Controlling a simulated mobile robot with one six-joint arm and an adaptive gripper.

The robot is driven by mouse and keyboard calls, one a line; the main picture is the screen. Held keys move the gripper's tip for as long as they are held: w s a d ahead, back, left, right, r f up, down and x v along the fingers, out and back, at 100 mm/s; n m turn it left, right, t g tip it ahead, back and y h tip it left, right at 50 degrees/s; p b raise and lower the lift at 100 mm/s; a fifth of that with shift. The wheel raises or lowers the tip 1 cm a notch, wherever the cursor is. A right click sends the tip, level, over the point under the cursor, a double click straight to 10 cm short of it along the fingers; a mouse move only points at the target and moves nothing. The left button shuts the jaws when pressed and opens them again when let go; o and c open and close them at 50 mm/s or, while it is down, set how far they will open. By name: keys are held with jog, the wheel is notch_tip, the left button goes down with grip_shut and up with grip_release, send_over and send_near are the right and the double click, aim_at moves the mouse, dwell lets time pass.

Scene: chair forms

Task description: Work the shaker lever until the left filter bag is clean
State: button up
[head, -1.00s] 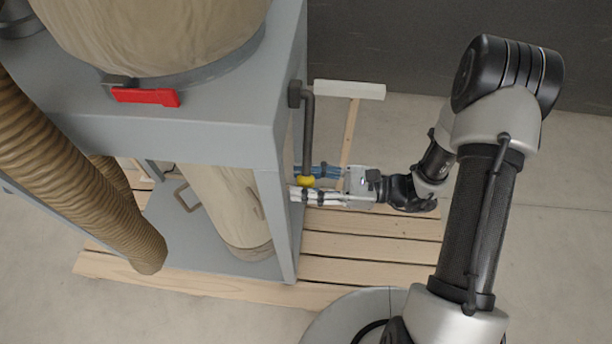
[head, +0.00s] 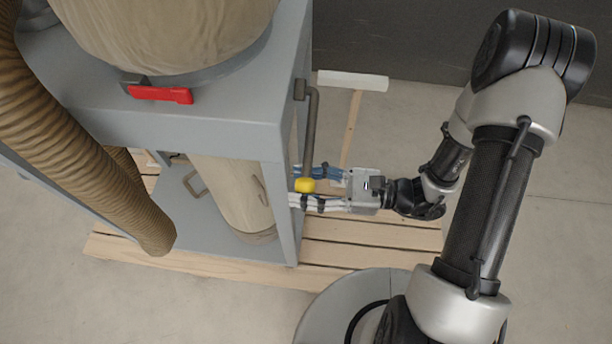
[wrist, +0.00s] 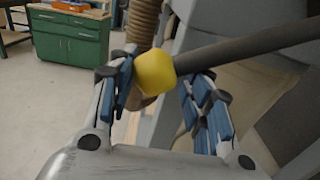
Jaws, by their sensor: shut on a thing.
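The shaker lever (head: 312,130) is a dark grey bent bar on the right side of the grey machine frame, hanging down to a yellow knob (head: 305,185). My gripper (head: 306,186) is shut on the yellow knob, with its fingers on both sides of it. In the wrist view the yellow knob (wrist: 155,72) sits between the blue-padded fingers, and the lever bar (wrist: 245,45) runs off to the upper right. A large cream fabric bag (head: 170,30) stands on top of the machine, cut off by the picture's top edge. I cannot tell how clean it is.
A red clamp handle (head: 160,94) sits at the upper bag's base. A lower bag (head: 232,200) stands inside the frame, with a ribbed brown hose (head: 90,150) to its left. A wooden pallet (head: 370,233) lies below. A green cabinet (wrist: 70,40) shows in the wrist view.

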jog(key=shift+s+r, duration=0.1)
jog(key=shift+r, duration=0.3)
jog(key=shift+f, duration=0.25)
jog(key=shift+w+d+f+b, duration=0.15)
jog(key=shift+w+f+b, duration=1.65)
jog(key=shift+f, duration=0.35)
jog(key=shift+w+f, duration=0.25)
jog(key=w, duration=0.1)
jog(key=w+f+b, duration=0.1)
jog(key=w, duration=0.1)
jog(key=w+f+b, duration=0.1)
jog(key=shift+w+f, duration=0.15)
jog(key=shift+f, duration=0.1)
jog(key=shift+w, duration=0.1)
